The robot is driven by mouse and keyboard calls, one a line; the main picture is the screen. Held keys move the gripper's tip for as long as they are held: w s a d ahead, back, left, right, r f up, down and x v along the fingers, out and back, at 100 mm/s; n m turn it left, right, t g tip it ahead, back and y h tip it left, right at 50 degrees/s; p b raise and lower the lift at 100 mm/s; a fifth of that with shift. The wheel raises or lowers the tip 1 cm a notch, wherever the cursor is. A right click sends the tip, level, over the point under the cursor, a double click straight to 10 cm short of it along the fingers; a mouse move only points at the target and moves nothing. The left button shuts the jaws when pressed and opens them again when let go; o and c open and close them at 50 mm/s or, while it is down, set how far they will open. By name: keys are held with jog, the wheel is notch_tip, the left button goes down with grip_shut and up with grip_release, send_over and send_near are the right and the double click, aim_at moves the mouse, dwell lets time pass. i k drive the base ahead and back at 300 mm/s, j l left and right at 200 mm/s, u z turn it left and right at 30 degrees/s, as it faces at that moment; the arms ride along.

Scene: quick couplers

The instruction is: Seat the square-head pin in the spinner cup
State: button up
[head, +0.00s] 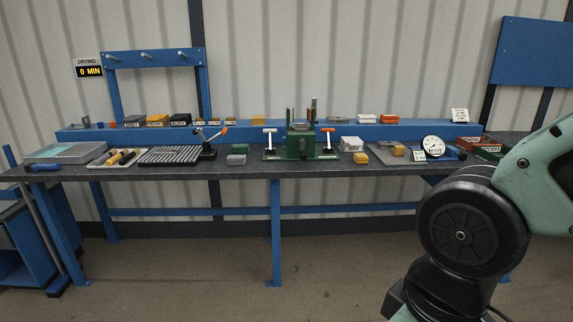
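I cannot pick out the square-head pin or the spinner cup for certain at this size in the head view. A green fixture (301,141) stands upright at the middle of the workbench (232,165), with clamps having white and orange handles on either side. A toggle clamp with an orange-tipped lever (209,140) stands left of it, beside a dark ribbed tray (168,156). My gripper is out of the picture; only links of my arm show at the right.
A light tray with yellow-handled tools (119,158) and a grey flat case (66,152) lie at the left. A round dial gauge (432,145) and small blocks stand at the right. A blue shelf (90,135) runs along the back. The floor in front is clear.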

aim_at(300, 127)
jog(key=i, duration=0.75)
jog(key=i+l, duration=0.15)
jog(key=i, duration=0.6)
jog(key=i+u, duration=0.35)
jog(key=i, duration=0.2)
jog(key=i+l+u, duration=0.3)
jog(key=i, duration=0.25)
